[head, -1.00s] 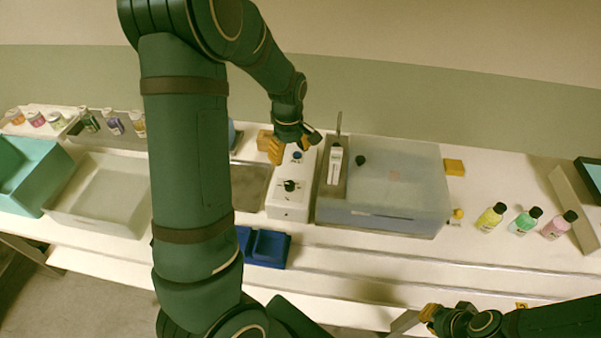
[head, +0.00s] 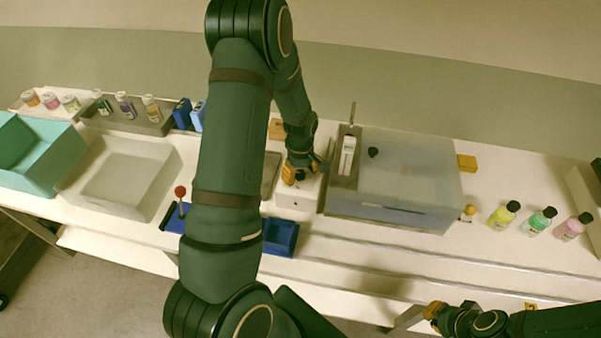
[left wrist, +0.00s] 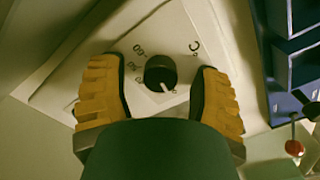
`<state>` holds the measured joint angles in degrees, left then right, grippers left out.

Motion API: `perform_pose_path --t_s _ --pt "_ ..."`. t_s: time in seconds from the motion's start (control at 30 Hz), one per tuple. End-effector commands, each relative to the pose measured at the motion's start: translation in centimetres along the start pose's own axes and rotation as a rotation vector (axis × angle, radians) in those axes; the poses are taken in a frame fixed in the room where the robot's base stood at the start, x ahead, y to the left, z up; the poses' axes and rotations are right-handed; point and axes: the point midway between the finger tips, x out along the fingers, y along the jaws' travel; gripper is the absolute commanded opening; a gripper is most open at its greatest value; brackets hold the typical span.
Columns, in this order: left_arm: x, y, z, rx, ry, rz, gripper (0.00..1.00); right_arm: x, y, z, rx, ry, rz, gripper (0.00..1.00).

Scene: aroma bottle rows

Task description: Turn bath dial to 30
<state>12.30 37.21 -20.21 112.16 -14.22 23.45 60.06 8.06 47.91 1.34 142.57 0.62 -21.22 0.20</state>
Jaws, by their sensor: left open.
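The white control box (head: 293,200) stands left of the lidded bath (head: 392,215). In the left wrist view its black round dial (left wrist: 160,73) sits between my left gripper's yellow fingertips. The white pointer mark is at the dial's lower edge, toward the lower right. Printed numbers and a °C mark surround it; the exact reading is unclear. My left gripper (left wrist: 160,82) is open, one finger on each side of the dial, without visible contact; it also shows in the head view (head: 301,173). My right gripper (head: 433,312) is low at the right, its jaws unclear.
A thermometer-like white device (head: 347,155) stands between control box and bath. A blue tray (head: 281,236) lies in front; a clear basin (head: 118,178) and teal bin (head: 40,155) are at the left.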

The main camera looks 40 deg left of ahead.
Motion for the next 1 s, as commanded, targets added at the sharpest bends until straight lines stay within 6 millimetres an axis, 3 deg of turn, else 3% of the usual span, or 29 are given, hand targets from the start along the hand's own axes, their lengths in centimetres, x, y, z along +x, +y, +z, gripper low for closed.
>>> perform_pose_path --t_s 0.27,0.4,0.47,0.77,1.0 --pt "0.1 -0.02 0.0 0.0 0.0 0.0 0.65 0.0 0.0 0.0 0.0 0.0 0.0 0.0" --pt "0.09 -0.02 0.0 0.0 0.0 -0.001 0.16 0.0 -0.01 0.0 0.0 0.0 0.0 0.0" --pt "0.09 -0.02 0.0 0.0 0.0 -0.001 0.0 0.0 -0.01 0.0 0.0 0.0 0.0 0.0" --pt "0.11 -0.03 0.02 0.022 -0.001 -0.001 0.0 0.11 0.03 0.02 0.0 0.0 0.0 0.0" --pt "0.19 -0.04 0.04 0.136 -0.002 -0.001 0.0 0.63 0.21 0.09 0.0 0.0 0.001 0.0"
